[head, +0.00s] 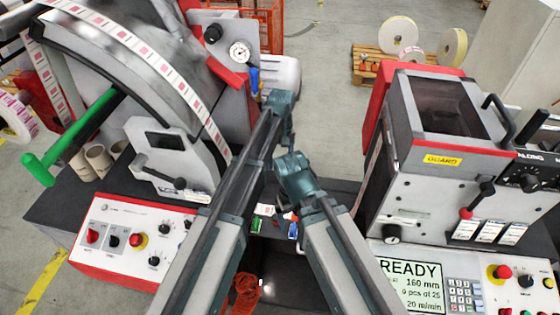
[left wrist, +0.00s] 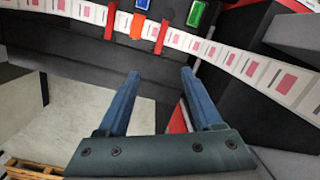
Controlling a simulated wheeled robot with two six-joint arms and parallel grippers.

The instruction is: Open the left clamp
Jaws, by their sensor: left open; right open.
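In the left wrist view, my left gripper (left wrist: 160,75) is open and empty, its two blue fingers apart. A printed label strip (left wrist: 250,66) runs across a dark bed beyond the fingertips, apart from them. A green block (left wrist: 196,13) and a blue block (left wrist: 142,4) sit beside the strip; in the head view the green block (head: 256,225) is left of the blue one (head: 293,230). Whether either is the left clamp I cannot tell. In the head view, my left wrist (head: 281,103) is above the bed, its fingers unclear. My right gripper (head: 288,200) is open, low over the bed, partly hidden.
Two red bars (left wrist: 161,37) and an orange piece (left wrist: 137,27) lie at the strip. The rewinder with a green-handled shaft (head: 70,140) stands left. A grey guarded unit (head: 440,170) stands right. A control panel (head: 125,240) and a READY display (head: 410,285) flank the arms.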

